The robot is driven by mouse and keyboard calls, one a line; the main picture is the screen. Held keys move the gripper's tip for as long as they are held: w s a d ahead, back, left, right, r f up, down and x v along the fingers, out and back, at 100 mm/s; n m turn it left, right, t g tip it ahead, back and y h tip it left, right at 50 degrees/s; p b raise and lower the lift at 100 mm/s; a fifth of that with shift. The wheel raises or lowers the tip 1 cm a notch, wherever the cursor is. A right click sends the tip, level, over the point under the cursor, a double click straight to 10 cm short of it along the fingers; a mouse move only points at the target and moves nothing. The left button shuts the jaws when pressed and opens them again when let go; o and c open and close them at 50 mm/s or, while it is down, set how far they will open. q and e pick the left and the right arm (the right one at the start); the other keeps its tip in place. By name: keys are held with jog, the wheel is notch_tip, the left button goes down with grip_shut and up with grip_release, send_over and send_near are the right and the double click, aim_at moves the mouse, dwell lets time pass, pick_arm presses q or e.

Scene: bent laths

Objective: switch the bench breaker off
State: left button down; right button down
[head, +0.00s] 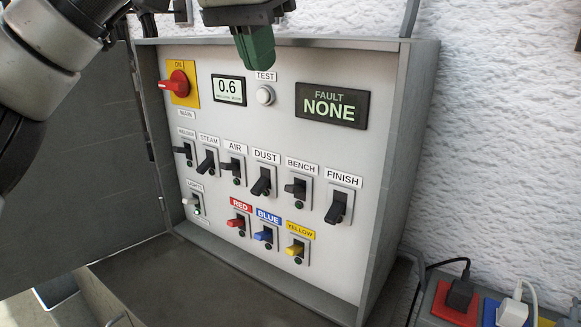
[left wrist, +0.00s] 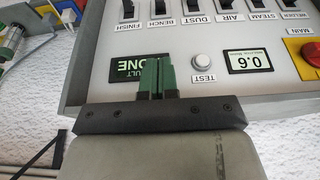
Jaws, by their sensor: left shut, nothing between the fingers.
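The bench breaker (head: 296,188) is a black lever switch under a BENCH label on the light grey panel (head: 225,125). Its lever sticks out roughly level, and a small dark green lamp sits below it. In the left wrist view the panel appears upside down, and the bench breaker (left wrist: 159,10) is at the top edge, partly cut off. My left gripper (head: 258,58) is shut and empty, with green fingers in front of the panel's top, above the TEST button. It also shows in the left wrist view (left wrist: 158,66), apart from the breaker. My right gripper is not in view.
The dust breaker (head: 261,184) and finish breaker (head: 337,208) flank it, levers pointing down. A red main knob (head: 177,84), a TEST button (head: 265,95) and a FAULT NONE display (head: 332,106) are above. An open cabinet door (head: 75,190) stands left.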

pick_arm(q)
jog(key=p, duration=0.2)
send_near(294, 186)
jog(key=x, duration=0.7)
jog(key=shift+w+r, duration=0.1)
jog(key=shift+w, duration=0.15)
